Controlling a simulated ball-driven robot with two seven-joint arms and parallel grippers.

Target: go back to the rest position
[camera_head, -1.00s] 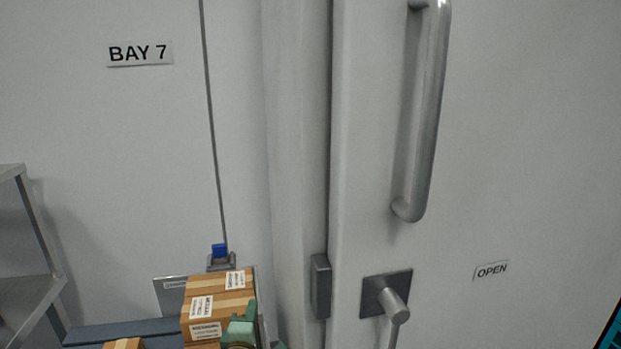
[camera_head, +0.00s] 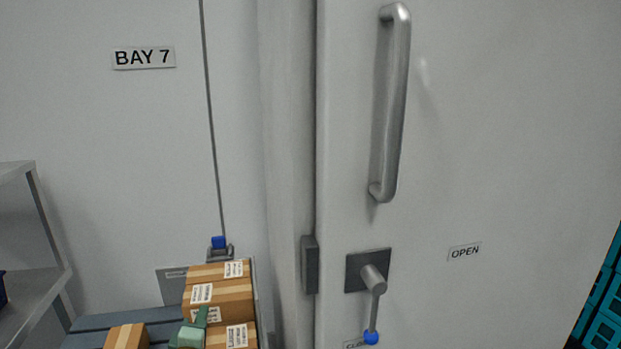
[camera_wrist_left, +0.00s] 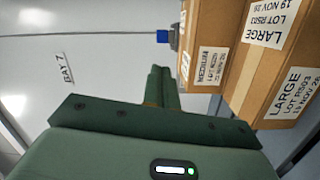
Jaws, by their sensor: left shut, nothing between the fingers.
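My left gripper (camera_head: 201,317) is dark green and shows at the bottom of the head view, in front of the stacked cartons. In the left wrist view its two fingers (camera_wrist_left: 161,80) lie together, shut and empty. They point toward the wall and are apart from the cartons at the right. My right gripper is in neither view.
Brown labelled cartons (camera_head: 218,299) stand stacked beside a blue-grey slatted surface (camera_head: 150,317). A pale door with a long handle (camera_head: 391,110) and a lever (camera_head: 375,282) fills the right. A metal shelf (camera_head: 40,290) is at left, teal crates (camera_head: 603,310) far right.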

